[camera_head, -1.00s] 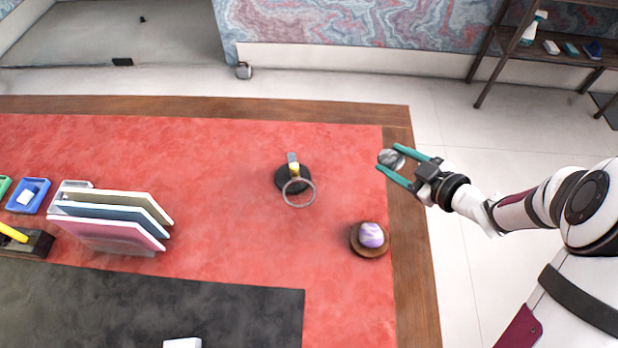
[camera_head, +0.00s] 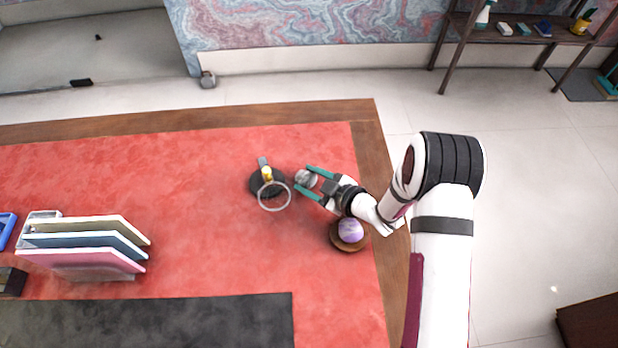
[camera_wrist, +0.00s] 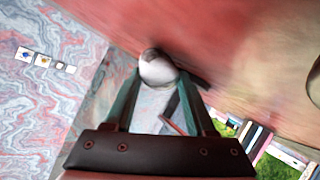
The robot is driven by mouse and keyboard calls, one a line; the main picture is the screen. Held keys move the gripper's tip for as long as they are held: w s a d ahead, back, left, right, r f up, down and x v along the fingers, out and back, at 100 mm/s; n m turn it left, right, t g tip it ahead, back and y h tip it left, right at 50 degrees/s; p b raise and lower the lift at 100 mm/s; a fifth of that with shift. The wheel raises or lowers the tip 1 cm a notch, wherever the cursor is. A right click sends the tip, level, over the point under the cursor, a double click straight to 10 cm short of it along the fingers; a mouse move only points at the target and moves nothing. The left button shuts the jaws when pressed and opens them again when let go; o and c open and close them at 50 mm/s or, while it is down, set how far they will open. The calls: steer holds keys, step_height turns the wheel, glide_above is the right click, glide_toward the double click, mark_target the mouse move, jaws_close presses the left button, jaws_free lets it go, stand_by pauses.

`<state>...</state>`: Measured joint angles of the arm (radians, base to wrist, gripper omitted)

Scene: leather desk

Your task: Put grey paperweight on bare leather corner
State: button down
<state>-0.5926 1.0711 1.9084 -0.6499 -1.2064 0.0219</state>
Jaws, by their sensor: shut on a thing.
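The grey paperweight (camera_head: 305,179) is a rounded grey piece held between the teal fingers of my gripper (camera_head: 307,183), shut on it. It also shows pale and round between the fingertips in the wrist view (camera_wrist: 158,68). In the head view it appears over the red leather (camera_head: 215,190), just right of the black stand with a ring. Its height above the leather is hard to tell. The bare far right corner of the leather (camera_head: 325,145) lies beyond my gripper, inside the wooden desk border (camera_head: 366,150).
A black stand with a magnifier ring (camera_head: 275,196) is close to my gripper's left. A purple stone (camera_head: 351,230) on a round wooden base (camera_head: 348,245) is near my forearm. A file rack (camera_head: 85,250) and dark mat (camera_head: 160,325) lie left and near. The leather behind the stand is clear.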

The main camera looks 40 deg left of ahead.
steer(key=shift+c, duration=1.1)
jaws_free()
